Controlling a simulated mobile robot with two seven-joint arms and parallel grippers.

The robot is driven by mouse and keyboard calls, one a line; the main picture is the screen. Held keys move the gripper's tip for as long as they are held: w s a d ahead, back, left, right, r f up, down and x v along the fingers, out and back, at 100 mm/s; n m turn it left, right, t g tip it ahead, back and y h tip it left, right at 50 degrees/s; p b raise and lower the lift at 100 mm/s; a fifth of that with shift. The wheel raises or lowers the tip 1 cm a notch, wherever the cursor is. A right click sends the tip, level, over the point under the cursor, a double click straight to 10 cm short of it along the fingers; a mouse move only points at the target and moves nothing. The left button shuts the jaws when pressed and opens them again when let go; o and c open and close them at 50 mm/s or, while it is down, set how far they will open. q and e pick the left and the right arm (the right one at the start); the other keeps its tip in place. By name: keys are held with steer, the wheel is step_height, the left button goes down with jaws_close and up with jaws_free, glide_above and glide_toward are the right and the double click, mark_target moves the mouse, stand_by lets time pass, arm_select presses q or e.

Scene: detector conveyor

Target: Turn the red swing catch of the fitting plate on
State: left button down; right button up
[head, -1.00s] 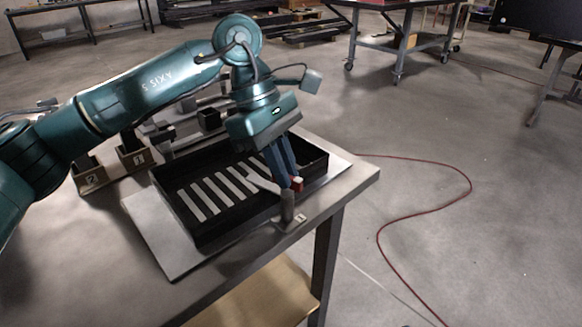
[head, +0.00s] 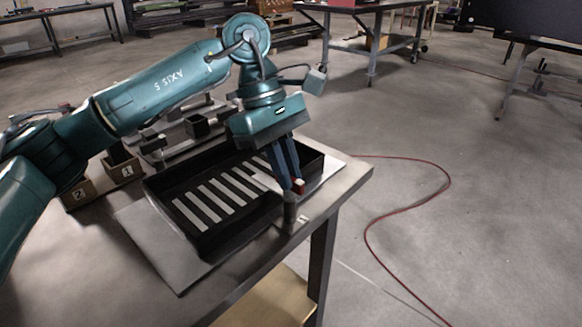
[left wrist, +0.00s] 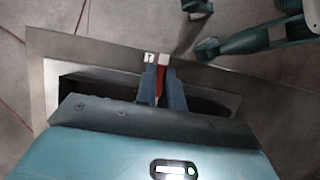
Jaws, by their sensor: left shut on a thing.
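The fitting plate (head: 168,262) is a pale flat plate on the table with a black open tray (head: 206,246) on it. The red swing catch (head: 300,187) is at the tray's near right corner, above a dark upright post (head: 289,212). My left gripper (head: 296,186) points down and is shut on the catch. The left wrist view shows the red catch (left wrist: 161,79) between the two blue fingers (left wrist: 161,98). The fingers hide much of the catch in the head view. My right gripper is not in view.
Several light strips (head: 212,200) lie in the tray. Small bins labelled 1 (head: 126,171) and 2 (head: 78,195) stand at the table's left. The table edge (head: 345,195) is close to the post. A red cable (head: 410,215) lies on the floor.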

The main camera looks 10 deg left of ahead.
mark_target(267, 182)
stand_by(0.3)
arm_select(q)
steer(key=c, duration=1.5)
jaws_free()
steer(key=p+v, duration=0.2)
steer(key=v, duration=1.1)
